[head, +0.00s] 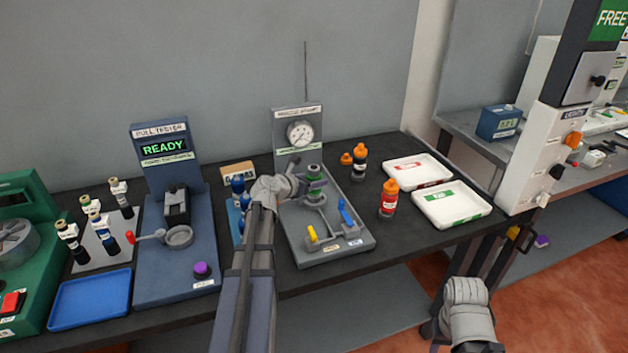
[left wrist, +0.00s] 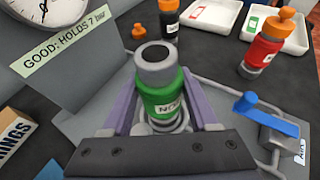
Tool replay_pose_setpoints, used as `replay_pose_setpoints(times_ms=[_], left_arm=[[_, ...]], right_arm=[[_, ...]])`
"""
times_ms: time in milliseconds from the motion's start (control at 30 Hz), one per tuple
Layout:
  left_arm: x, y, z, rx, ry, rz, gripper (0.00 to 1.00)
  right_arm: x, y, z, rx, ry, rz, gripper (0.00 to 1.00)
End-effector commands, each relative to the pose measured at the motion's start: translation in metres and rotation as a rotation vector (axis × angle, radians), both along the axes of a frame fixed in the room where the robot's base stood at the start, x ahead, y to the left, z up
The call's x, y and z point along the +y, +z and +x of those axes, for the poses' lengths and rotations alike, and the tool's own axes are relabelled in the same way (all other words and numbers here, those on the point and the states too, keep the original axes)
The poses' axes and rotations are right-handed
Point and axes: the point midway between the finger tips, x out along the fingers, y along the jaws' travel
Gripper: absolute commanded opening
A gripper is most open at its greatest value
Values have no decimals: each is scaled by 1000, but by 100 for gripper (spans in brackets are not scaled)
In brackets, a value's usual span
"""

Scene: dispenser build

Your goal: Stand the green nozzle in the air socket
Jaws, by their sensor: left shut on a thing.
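The green nozzle (head: 315,183), a green bottle-shaped part with a grey collar and dark top opening, is upright over the grey gauge stand (head: 348,247). It also shows in the left wrist view (left wrist: 163,95). My left gripper (head: 303,181) is shut on it, with a purple-grey finger on either side in the left wrist view. A grey ring (left wrist: 183,126), apparently the air socket, shows just beneath the nozzle. The nozzle and fingers hide most of it, so I cannot tell whether the nozzle sits in it.
The pull tester (head: 165,225) stands to the left.

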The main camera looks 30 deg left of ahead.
Motion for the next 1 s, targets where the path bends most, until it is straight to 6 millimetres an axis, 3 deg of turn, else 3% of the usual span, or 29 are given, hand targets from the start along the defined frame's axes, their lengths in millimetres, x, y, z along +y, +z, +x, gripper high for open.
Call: replay_pose_setpoints(times_ms=[1000], left_arm=[[0,-6,0,-2,1,-1,0]], right_arm=[[0,-7,0,0,0,0,50]])
